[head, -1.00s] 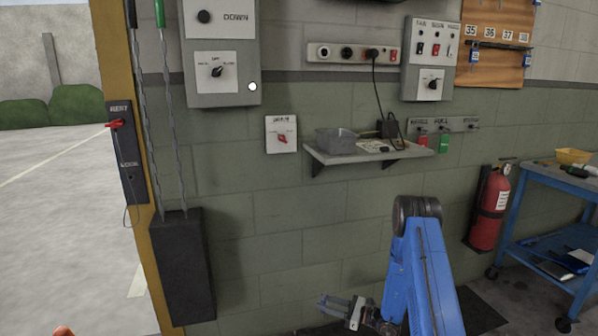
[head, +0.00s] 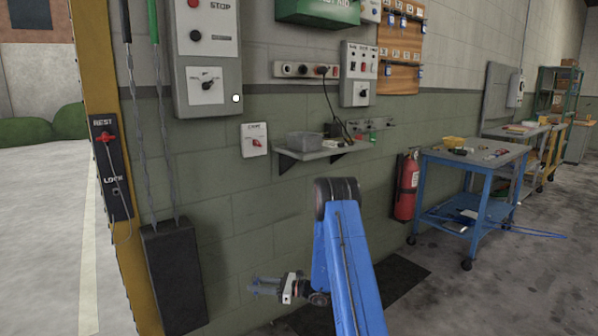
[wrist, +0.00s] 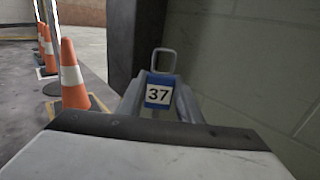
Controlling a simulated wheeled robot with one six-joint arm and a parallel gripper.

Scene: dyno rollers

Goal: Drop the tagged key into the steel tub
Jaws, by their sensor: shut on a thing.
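The tagged key shows in the wrist view as a blue tag (wrist: 158,92) marked 37, with a grey metal loop above it. My gripper (wrist: 160,100) is shut on it, one finger on each side. In the head view my gripper (head: 264,288) is low in front of the wall, pointing left, and the key is too small to make out there. The steel tub (head: 304,141), a grey open box, stands on the left part of the wall shelf (head: 330,154). My gripper is well below the shelf and left of the tub. The tub's inside is mostly hidden.
A dark hanging weight box (head: 173,278) is left of my gripper beside the yellow post (head: 101,200). A red extinguisher (head: 406,187) and a blue cart (head: 470,190) stand right. Orange cones (wrist: 72,80) show in the wrist view. A charger with a cable shares the shelf.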

